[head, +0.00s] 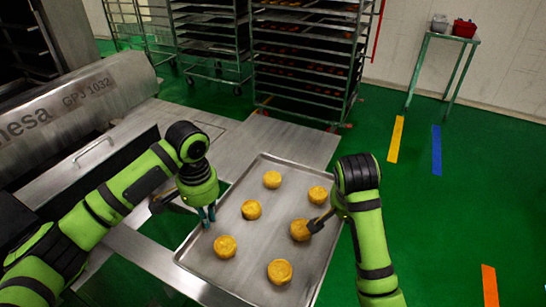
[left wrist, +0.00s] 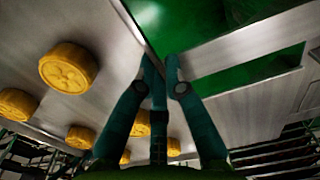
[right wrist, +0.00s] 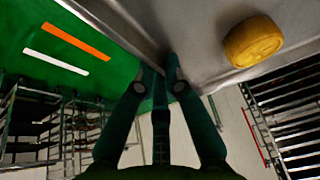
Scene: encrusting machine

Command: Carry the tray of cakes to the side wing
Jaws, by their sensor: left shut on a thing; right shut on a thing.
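The steel tray (head: 235,270) bears several round golden cakes (head: 251,209), spaced apart. My left gripper (head: 208,215) is shut on the tray's left rim; its fingers meet at the rim in the left wrist view (left wrist: 158,68). My right gripper is at the tray's right side. Its fingertips are hidden behind my wrist in the head view, but the right wrist view shows them shut on the rim (right wrist: 160,72). The tray's far end overlaps a flat steel surface (head: 290,140) in the picture. I cannot tell whether they touch, nor which surface is the side wing.
The steel encrusting machine (head: 75,105) stands at the left. Racks of dark trays (head: 305,60) stand at the back. A small green table (head: 445,38) with containers is at the far right. Green floor with coloured strips lies open on the right.

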